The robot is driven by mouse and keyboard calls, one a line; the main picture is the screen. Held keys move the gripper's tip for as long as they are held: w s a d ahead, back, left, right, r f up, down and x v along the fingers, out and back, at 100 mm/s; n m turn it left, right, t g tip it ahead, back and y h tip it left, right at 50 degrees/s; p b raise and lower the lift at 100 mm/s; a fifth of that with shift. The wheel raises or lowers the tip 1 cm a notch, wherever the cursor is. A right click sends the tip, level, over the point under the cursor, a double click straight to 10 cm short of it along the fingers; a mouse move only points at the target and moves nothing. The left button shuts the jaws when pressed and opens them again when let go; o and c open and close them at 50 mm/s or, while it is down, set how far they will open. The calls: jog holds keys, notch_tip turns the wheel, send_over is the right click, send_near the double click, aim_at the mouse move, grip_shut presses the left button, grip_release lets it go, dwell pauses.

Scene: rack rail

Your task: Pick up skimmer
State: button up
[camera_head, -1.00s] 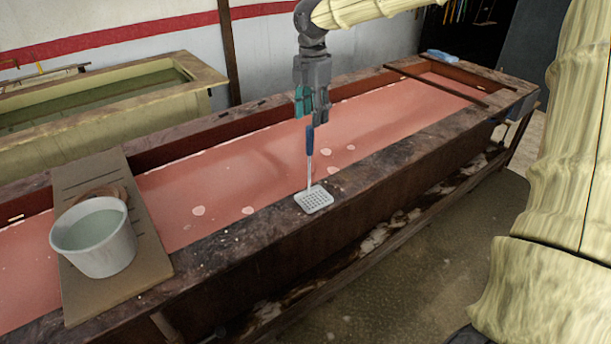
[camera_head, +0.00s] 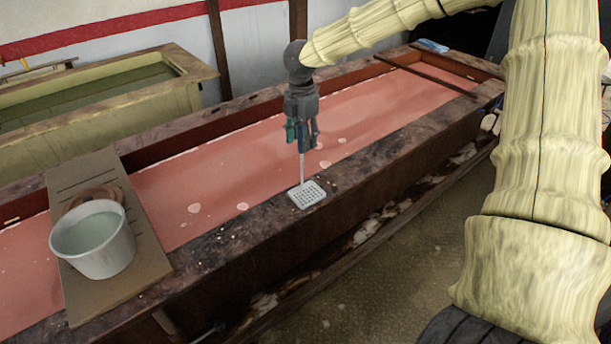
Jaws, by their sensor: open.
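The skimmer (camera_head: 307,195) has a pale square perforated head that rests on the near rim of the long trough. Its thin shaft rises upright from the head, and the dark blue handle seen earlier is now hidden behind or between the fingers. My gripper (camera_head: 301,146) points down right over the skimmer, with its fingers at the height of the handle. The gripper is open, and I cannot tell whether the fingers touch the handle.
The long wooden trough (camera_head: 225,250) holds reddish liquid. A board (camera_head: 150,275) lies across its left end with a white bucket (camera_head: 92,240) on it. A pale yellow vat (camera_head: 95,120) stands behind. A blue item (camera_head: 432,46) lies on the far right corner.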

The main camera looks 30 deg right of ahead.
jog(key=shift+f, duration=0.85)
grip_shut()
